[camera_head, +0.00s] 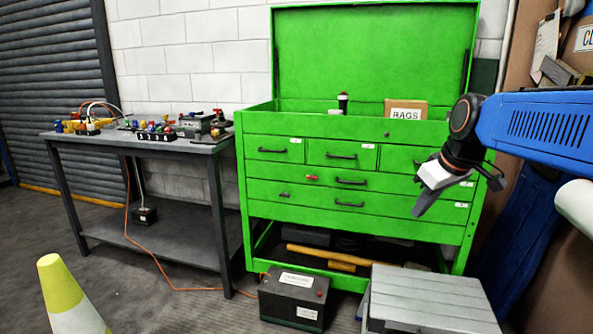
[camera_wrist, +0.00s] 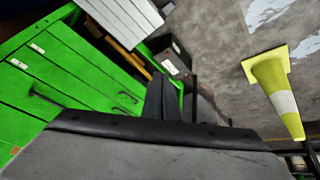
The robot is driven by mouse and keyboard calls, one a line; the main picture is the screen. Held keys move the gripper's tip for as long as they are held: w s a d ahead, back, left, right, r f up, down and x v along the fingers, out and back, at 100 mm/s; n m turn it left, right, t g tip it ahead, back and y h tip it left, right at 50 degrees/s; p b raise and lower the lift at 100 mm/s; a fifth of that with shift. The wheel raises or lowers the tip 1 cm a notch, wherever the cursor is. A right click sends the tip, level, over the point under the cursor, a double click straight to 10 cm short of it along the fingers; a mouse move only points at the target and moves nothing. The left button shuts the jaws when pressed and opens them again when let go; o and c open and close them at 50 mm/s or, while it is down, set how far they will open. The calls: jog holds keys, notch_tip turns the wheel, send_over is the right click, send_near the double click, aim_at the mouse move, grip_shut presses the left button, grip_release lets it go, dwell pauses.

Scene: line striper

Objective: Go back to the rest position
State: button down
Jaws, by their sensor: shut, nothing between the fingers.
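My gripper (camera_head: 430,192) hangs at the end of my blue arm on the right of the head view, in front of the right side of the green tool cabinet (camera_head: 262,215). Its fingers look closed, with nothing seen between them. In the wrist view my gripper's grey and black body fills the bottom, and the cabinet (camera_wrist: 75,85) lies to the left, apart from it.
A dark workbench (camera_head: 180,146) with several small items stands left of the cabinet.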

jog(key=s+f+m, duration=0.2)
jog(key=s+f, duration=0.6)
jog(key=s, duration=0.4)
jog(key=s+f+m+h, duration=0.1)
jog(key=s+f+m, duration=0.2)
jog(key=s+f, duration=0.5)
jog(key=s, duration=0.3)
jog(key=shift+s+a, duration=0.25)
jog(key=shift+s, duration=0.15)
